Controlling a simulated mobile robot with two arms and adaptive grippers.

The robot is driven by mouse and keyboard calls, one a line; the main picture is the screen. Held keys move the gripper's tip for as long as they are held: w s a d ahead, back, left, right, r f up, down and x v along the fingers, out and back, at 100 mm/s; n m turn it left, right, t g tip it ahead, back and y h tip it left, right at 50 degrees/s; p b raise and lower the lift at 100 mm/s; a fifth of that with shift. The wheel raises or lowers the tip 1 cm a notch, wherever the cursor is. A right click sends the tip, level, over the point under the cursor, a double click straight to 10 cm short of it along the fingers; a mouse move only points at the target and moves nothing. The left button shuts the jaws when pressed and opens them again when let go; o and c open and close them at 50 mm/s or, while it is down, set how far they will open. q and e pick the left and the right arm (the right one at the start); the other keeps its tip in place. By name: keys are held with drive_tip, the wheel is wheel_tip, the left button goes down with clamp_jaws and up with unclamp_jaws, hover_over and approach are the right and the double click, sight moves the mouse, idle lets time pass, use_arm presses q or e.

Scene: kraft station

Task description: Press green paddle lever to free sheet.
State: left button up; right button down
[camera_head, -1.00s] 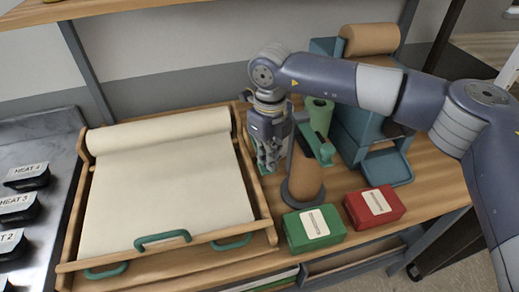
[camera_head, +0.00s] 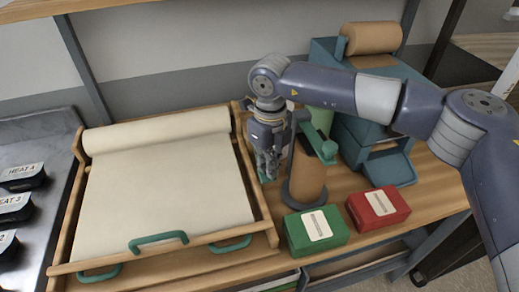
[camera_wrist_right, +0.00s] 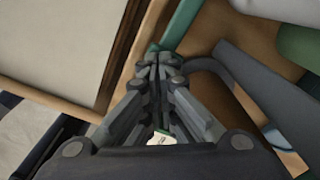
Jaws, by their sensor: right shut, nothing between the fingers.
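My right gripper (camera_head: 267,176) points down, shut and empty, just right of the wooden tray's right rail. A narrow green strip (camera_head: 272,174) shows at its fingertips; in the right wrist view the green strip (camera_wrist_right: 180,28) runs beside and beyond the shut tips. I cannot tell whether they touch. A green paddle-shaped part (camera_head: 322,146) stands to the right, above the brown roll (camera_head: 308,182) on its dark stand. Which green part is the lever is unclear, as my gripper hides part of the area. A cream sheet (camera_head: 165,195) lies across the tray. My left gripper is out of view.
The wooden tray (camera_head: 68,230) has green handles at its front. A green box (camera_head: 315,230) and a red box (camera_head: 378,208) sit at the bench's front right. A blue dispenser (camera_head: 345,75) stands behind them. Black labelled blocks (camera_head: 15,208) lie at the far left.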

drive_tip(key=shift+f+b, duration=0.85)
drive_tip(key=shift+f, duration=0.3)
drive_tip(key=shift+r, duration=0.15)
wheel_tip(320, 180, up, 11)
drive_tip(key=p, duration=0.5)
idle(0.7)
